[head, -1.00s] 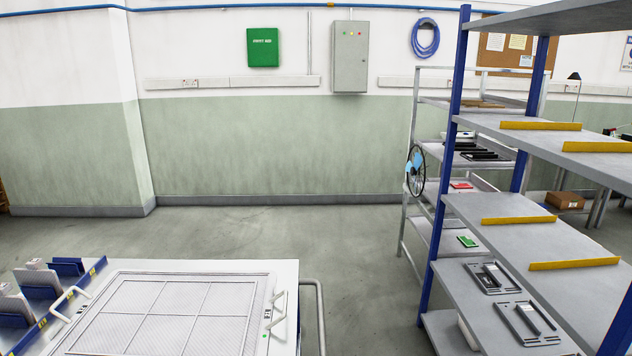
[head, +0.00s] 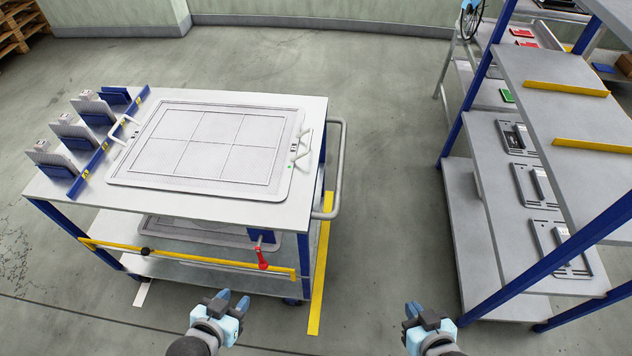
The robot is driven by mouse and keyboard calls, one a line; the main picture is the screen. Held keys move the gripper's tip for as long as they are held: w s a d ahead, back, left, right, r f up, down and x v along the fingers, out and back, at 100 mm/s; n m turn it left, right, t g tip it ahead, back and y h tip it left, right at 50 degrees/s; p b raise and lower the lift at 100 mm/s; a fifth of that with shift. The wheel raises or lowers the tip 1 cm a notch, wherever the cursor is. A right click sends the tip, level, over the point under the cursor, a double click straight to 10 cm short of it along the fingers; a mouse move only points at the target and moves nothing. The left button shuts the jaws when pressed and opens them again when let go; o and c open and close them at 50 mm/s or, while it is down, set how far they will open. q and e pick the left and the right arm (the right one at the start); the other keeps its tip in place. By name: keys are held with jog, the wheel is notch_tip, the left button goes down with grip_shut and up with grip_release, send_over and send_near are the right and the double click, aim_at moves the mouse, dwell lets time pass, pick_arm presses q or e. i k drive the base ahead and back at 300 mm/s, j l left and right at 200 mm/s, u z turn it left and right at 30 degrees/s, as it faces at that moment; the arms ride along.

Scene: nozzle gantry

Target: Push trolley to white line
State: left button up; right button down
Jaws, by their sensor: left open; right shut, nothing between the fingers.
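The trolley (head: 222,212) stands left of centre, with a grey top, blue legs and a lower shelf. A framed mesh panel (head: 205,150) with two handles lies on its top. A grey push rail (head: 341,165) is on its right side. A yellow bar (head: 190,258) runs low along its near side, with a red lever (head: 262,258). A short piece of white line (head: 143,292) shows on the floor by the near left leg; the rest is hidden under the trolley. My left gripper (head: 234,303) is open and empty, just in front of the trolley. My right gripper (head: 424,312) is shut and empty, right of it.
A yellow floor line (head: 320,270) runs along the trolley's right side. A blue-post shelf rack (head: 482,205) stands on the right. Upright holders (head: 75,135) line the trolley top's left edge. Open floor (head: 390,150) lies between trolley and rack, and behind the trolley.

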aim_at(122, 207)
jog(key=i+l+u, duration=0.2)
jog(key=l+u, duration=0.2)
jog(key=l, duration=0.25)
jog(key=i+j+z, duration=0.15)
jog(key=z, duration=0.3)
jog(key=i+j+z, duration=0.15)
jog(key=z, duration=0.3)
jog(key=j+z, duration=0.35)
jog(key=z, duration=0.15)
jog(key=i+j, duration=0.05)
